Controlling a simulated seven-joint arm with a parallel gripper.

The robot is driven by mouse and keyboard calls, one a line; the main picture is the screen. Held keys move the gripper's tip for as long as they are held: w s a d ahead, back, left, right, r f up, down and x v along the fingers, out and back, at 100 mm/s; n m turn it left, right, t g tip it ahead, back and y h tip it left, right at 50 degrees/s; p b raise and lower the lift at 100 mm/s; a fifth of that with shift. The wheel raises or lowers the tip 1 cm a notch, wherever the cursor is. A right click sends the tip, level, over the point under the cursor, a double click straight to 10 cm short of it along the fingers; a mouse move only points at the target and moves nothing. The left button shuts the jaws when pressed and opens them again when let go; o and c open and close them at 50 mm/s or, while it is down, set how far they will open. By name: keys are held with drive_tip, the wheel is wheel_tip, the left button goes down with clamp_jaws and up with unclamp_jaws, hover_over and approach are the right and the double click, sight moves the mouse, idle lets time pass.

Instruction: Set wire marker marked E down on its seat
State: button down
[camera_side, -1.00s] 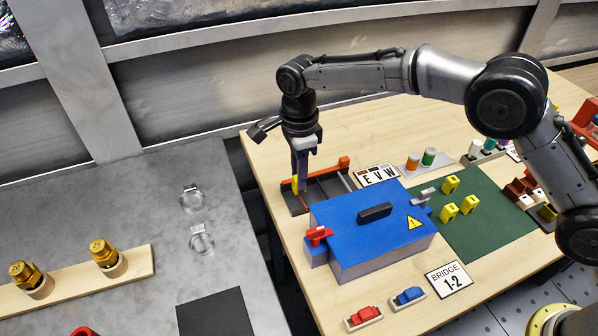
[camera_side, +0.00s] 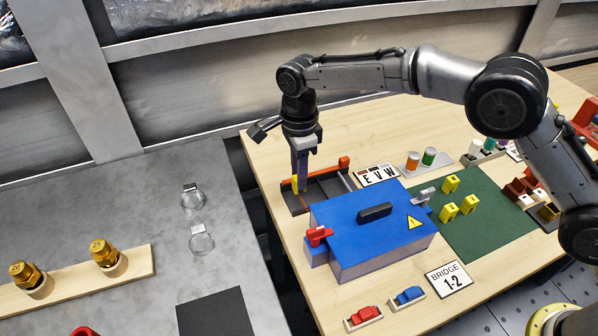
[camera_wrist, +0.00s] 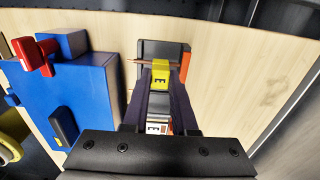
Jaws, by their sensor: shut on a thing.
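My gripper (camera_side: 300,182) is shut on a yellow wire marker (camera_wrist: 161,76), whose dark letter looks like an E in the wrist view. In the side view a yellow sliver of the marker (camera_side: 295,184) shows at the fingertips. The marker is over the left end of a dark tray (camera_side: 325,188), by a thin brown wire (camera_wrist: 145,62) that passes behind or through it. I cannot tell whether the marker touches the wire or the tray. The fingers hide part of the tray.
A blue box (camera_side: 365,245) with a black handle and red latch stands close in front of the tray. An "E V W" sign (camera_side: 376,175) lies right of it. Several yellow markers (camera_side: 450,184) stand on a green mat (camera_side: 490,225). Bare wood lies behind the tray.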

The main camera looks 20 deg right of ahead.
drive_tip(key=shift+f, duration=1.55)
drive_tip(key=c, duration=0.6)
unclamp_jaws()
drive_tip(key=shift+w+r, duration=0.1)
drive_tip(key=shift+r, duration=0.4)
wheel_tip(320, 180, up, 13)
drive_tip(key=shift+f, duration=0.1)
